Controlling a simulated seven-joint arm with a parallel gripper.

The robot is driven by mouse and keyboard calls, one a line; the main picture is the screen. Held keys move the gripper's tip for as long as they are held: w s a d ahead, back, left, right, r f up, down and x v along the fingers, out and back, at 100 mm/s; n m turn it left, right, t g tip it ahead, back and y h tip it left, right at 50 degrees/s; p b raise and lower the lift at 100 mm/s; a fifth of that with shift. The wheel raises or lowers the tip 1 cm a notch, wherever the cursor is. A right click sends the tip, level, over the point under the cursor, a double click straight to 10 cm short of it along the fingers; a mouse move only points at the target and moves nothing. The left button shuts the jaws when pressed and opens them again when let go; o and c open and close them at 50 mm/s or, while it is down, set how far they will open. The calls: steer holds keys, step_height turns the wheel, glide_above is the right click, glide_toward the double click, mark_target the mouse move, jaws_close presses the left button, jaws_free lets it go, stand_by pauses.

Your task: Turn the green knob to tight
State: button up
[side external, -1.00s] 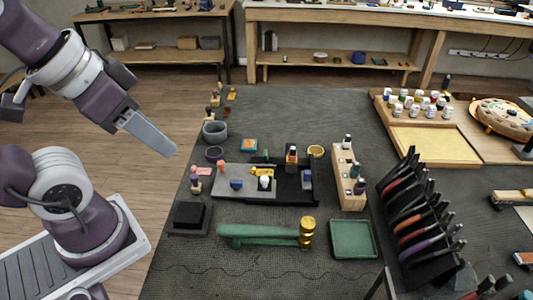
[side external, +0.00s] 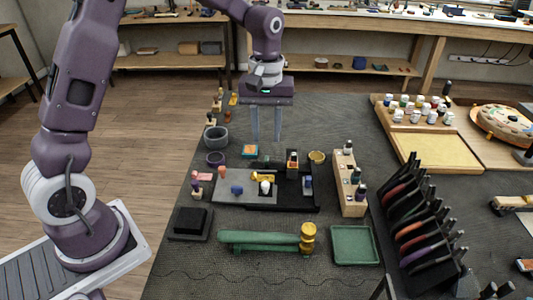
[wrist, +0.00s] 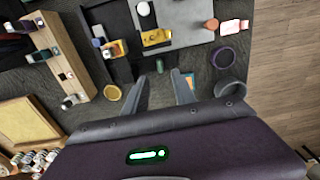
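My gripper (side external: 265,140) is open and empty, fingers pointing down, above the back edge of the dark fixture (side external: 292,206). In the wrist view my gripper (wrist: 161,77) shows its two fingers spread apart. A small dark green piece, which looks like the knob (wrist: 160,66), lies in line with the gap between the fingertips, apart from them. In the side view the small dark knob (side external: 266,159) is at the fixture's back edge, below the fingers. Its turn position is too small to tell. A grey plate (side external: 228,187) lies on the fixture's left part.
A yellow cup (side external: 317,158) and wooden bottle rack (side external: 349,190) are right.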

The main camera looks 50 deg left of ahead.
mark_target(266, 158)
step_height(266, 158, down, 7)
jaws_close()
stand_by(0.4)
